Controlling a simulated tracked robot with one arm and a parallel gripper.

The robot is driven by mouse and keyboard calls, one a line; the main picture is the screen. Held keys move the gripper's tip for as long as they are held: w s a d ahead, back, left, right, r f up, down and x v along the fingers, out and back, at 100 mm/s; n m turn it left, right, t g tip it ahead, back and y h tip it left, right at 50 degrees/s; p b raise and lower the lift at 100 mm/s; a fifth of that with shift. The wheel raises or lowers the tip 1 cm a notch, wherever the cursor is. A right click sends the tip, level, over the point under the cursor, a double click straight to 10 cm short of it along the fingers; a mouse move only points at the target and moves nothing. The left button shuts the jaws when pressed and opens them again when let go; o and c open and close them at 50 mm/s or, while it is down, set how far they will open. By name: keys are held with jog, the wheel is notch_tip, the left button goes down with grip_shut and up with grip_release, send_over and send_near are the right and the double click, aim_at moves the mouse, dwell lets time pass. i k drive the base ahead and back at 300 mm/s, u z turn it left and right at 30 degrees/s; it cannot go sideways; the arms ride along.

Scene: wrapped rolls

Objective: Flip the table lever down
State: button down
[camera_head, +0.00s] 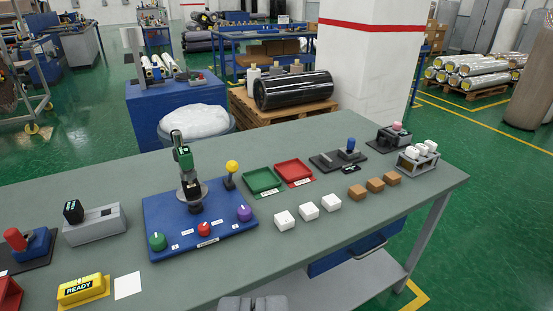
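Several lever-like controls stand on the grey-green table (330,225); I cannot tell which one is the table lever. A blue panel (170,215) carries an upright green and black handle (184,160), a yellow-ball stick (232,168), and green, red and purple knobs. A black base at the back right holds an upright blue-knobbed lever (350,145). A red-handled control (17,239) and a grey box with a black-knobbed lever (74,211) stand at the left. My gripper (252,303) shows only as a grey part at the bottom edge, apart from all of them; its fingertips are hidden.
White blocks (308,211), brown blocks (375,184), green (263,180) and red (294,172) trays fill the table's middle and right. A pink-knobbed device (396,127) stands far right. A yellow READY block (81,290) lies front left. The front middle is clear.

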aim_at(232, 167)
jog(key=z, duration=0.1)
jog(key=i, duration=1.2)
jog(key=u, duration=0.35)
